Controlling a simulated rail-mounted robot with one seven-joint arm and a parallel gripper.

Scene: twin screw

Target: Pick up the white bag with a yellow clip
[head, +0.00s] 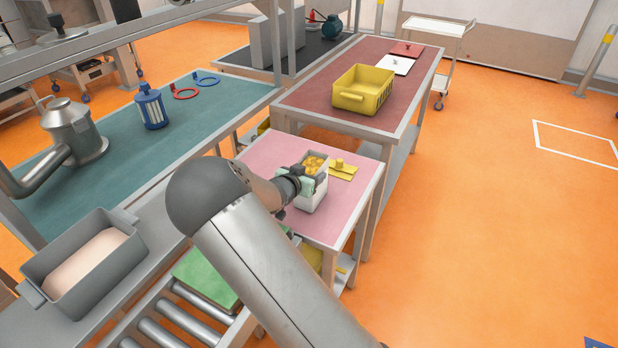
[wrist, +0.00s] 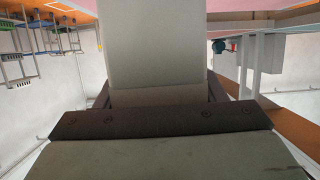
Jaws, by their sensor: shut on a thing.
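A white, box-like container (head: 316,192) with yellow pieces (head: 314,163) showing at its open top stands at the pink table. I cannot make out a bag shape or a clip on it. My gripper (head: 298,184) is at its left side, shut on it. In the wrist view, a pale flat surface (wrist: 155,45) fills the middle, between the dark finger bases. My fingertips are hidden there. My arm hides part of the container's near left side in the head view.
A yellow plate with a knob (head: 342,169) lies on the pink table (head: 265,155), right of the container. A yellow crate (head: 363,90) stands on the dark red table behind.

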